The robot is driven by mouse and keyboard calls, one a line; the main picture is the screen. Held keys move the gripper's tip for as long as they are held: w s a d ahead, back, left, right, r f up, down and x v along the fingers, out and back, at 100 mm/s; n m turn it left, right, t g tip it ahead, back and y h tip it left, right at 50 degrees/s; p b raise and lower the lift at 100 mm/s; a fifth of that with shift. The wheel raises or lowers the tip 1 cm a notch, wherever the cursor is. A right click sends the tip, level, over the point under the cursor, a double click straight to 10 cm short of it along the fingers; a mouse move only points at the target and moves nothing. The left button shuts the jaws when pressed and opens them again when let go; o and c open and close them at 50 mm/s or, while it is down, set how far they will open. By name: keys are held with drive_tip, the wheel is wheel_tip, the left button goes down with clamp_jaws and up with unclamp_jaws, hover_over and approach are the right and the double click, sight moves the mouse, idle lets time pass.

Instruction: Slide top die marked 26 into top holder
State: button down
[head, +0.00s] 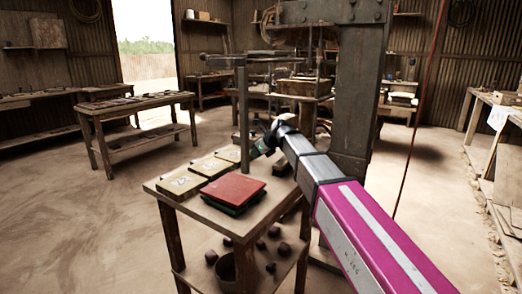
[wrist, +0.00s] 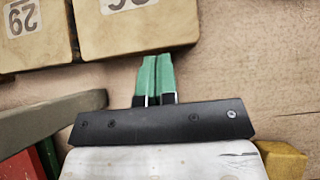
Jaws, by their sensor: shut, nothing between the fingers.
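Several yellow-topped wooden blocks with pale number labels lie in a row on the small wooden table (head: 262,206). They are the left block (head: 180,184), the middle block (head: 210,167) and the far block (head: 230,154). In the wrist view, one labelled block (wrist: 35,45) is at the upper left and another block (wrist: 140,35) is at the top centre. The labels are turned and one is cut off, so I cannot tell which is 26. My gripper (wrist: 156,72), with green fingers, is shut and empty just below the top-centre block. The top holder is not clearly visible.
Stacked red (head: 236,187) and green (head: 232,207) plates lie at the table's front. The dark press frame (head: 355,100) stands behind my arm. A grey upright post (head: 244,110) rises near the far block. A wooden workbench (head: 130,105) is at left; the floor between is clear.

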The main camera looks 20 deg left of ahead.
sight(236, 151)
drive_tip(key=shift+a+f, duration=0.25)
drive_tip(key=shift+w, duration=0.1)
drive_tip(key=a, duration=0.3)
drive_tip(key=w+a, duration=0.1)
drive_tip(key=a, duration=0.2)
drive_tip(key=w+a, duration=0.1)
drive_tip(key=a, duration=0.2)
drive_tip(key=shift+w, duration=0.25)
drive_tip(key=shift+d, duration=0.1)
